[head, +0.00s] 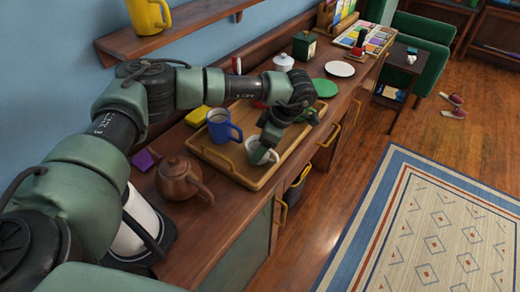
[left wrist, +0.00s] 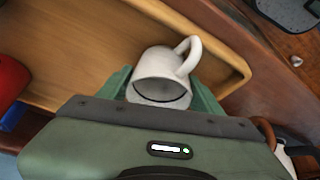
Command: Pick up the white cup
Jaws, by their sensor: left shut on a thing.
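The white cup (head: 257,146) is at the front part of the wooden tray (head: 232,165) in the head view. In the left wrist view the white cup (left wrist: 163,72) sits between the two green fingers, with its handle toward the upper right. My left gripper (head: 264,150) comes down over the tray and is shut on the cup. I cannot tell whether the cup touches the tray. My right gripper is in neither view.
A blue mug (head: 219,127) stands on the tray behind the cup. A brown teapot (head: 180,178) stands left of the tray. A green plate (head: 325,88), a white plate (head: 340,69) and a white lidded pot (head: 284,62) are farther along the counter. A shelf with a yellow mug (head: 148,15) is above.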

